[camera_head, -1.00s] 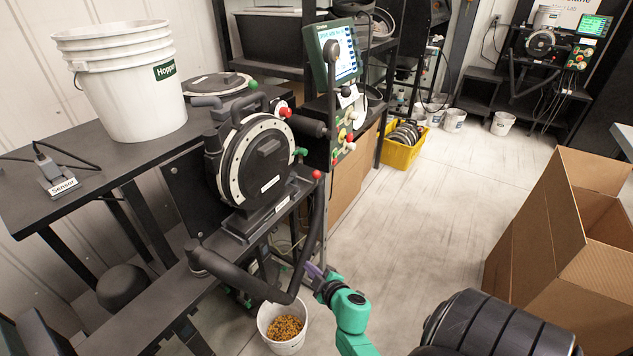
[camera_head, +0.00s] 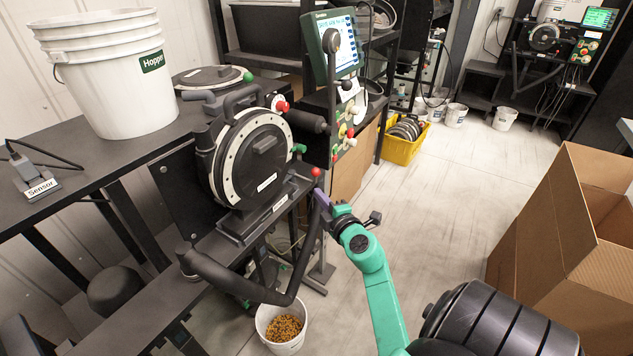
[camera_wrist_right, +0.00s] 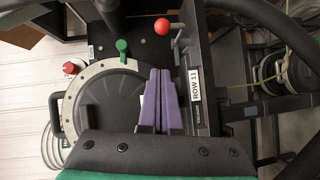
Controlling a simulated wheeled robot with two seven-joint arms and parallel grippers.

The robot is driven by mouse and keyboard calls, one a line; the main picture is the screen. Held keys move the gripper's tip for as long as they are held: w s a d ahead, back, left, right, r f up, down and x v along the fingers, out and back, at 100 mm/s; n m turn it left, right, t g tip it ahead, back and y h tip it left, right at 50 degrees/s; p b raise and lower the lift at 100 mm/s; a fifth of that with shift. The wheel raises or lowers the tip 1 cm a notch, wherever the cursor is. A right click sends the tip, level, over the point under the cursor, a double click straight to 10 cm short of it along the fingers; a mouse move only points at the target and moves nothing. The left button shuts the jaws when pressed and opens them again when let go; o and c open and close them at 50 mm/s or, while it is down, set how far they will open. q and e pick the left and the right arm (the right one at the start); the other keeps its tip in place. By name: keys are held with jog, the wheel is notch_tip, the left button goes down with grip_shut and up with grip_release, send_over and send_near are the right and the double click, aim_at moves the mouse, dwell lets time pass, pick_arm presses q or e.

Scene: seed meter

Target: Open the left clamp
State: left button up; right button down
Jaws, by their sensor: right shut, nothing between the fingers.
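The seed meter (camera_head: 252,160), a round black housing with a pale studded ring, stands upright on its bracket. Around it are a green-tipped lever (camera_head: 248,76) at the top, a red knob (camera_head: 282,106) at upper right, a green knob (camera_head: 299,148) at right and a red ball lever (camera_head: 316,172) at lower right. I cannot tell which is the left clamp. My right gripper (camera_head: 322,199) is shut and empty, just below the red ball. In the right wrist view its purple fingers (camera_wrist_right: 158,100) point toward the ring, with the red ball (camera_wrist_right: 162,27) and green knob (camera_wrist_right: 121,45) beyond.
A thick black hose (camera_head: 240,278) curves in front of the meter, close to my right gripper. A bucket of seed (camera_head: 283,345) stands below. A white hopper bucket (camera_head: 110,80) sits on the shelf. Open cardboard boxes (camera_head: 560,235) stand at right; the floor between is clear.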

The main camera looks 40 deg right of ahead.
aim_at(316, 180)
jog(key=w+d+b, duration=0.1)
jog(key=w+b, duration=0.1)
jog(key=w+d+f+b, duration=0.1)
jog(key=w+d+b, duration=0.1)
jog(key=w, duration=0.1)
jog(key=w+d+f+b, duration=0.1)
jog(key=w+d+b, duration=0.1)
jog(key=shift+w+d, duration=0.15)
jog(key=shift+w, duration=0.25)
jog(key=shift+r, duration=0.2)
